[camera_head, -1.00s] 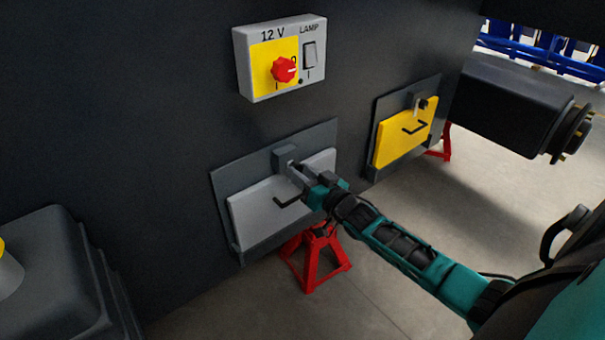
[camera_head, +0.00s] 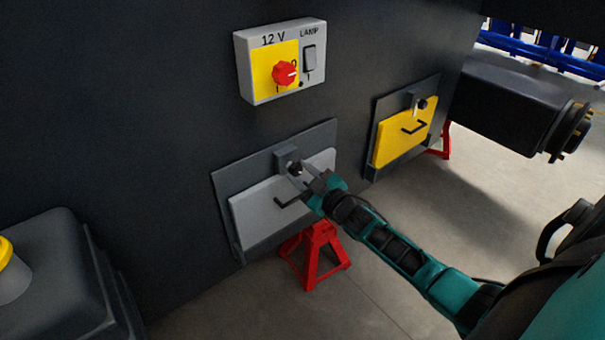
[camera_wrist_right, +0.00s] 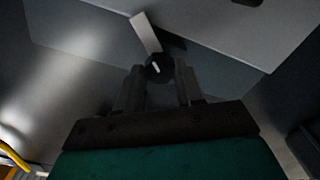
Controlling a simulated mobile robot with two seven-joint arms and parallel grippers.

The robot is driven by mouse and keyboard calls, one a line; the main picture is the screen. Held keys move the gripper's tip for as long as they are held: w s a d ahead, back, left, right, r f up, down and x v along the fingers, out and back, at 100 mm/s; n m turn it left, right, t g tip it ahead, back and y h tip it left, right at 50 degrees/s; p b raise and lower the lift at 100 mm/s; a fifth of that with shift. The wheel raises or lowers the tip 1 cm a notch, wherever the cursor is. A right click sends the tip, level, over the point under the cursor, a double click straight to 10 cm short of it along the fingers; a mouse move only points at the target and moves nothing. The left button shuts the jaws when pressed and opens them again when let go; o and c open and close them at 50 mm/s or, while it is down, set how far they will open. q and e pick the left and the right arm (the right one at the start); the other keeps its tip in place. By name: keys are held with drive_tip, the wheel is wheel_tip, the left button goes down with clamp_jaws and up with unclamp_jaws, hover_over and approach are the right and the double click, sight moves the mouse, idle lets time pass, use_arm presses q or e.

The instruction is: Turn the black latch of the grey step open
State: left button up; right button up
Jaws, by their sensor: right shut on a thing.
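The grey step (camera_head: 255,213) is a flat panel on a dark backing plate, low on the chassis wall. It has a black bar handle (camera_head: 287,201). Its black latch (camera_head: 295,168) sits at the panel's top edge, below a small dark block. My right gripper (camera_head: 304,173) reaches it from the lower right. In the right wrist view the latch's round black end (camera_wrist_right: 157,67) lies between the tips of my right gripper (camera_wrist_right: 159,84), which is shut on it. A pale strip shows just beyond it. The latch is partly hidden by the fingers. My left gripper is out of view.
A yellow step (camera_head: 405,135) with its own latch is to the right. A 12 V switch box (camera_head: 280,60) with a red knob is above. A red stand (camera_head: 316,257) is below the grey step. A dark box (camera_head: 60,275) stands at lower left.

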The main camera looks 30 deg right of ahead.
drive_tip(key=n, duration=0.4)
drive_tip(key=shift+f+n, duration=0.1)
drive_tip(key=shift+n, duration=0.2)
drive_tip(key=shift+n+b, duration=0.45)
drive_tip(key=shift+n, duration=1.45)
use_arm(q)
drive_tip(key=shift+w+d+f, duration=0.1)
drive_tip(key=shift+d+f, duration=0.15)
use_arm(e)
drive_tip(key=shift+n, duration=0.4)
drive_tip(key=o, duration=1.1)
drive_tip(key=shift+c, duration=0.2)
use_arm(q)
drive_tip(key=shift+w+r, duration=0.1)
use_arm(e)
drive_tip(key=shift+s, duration=0.1)
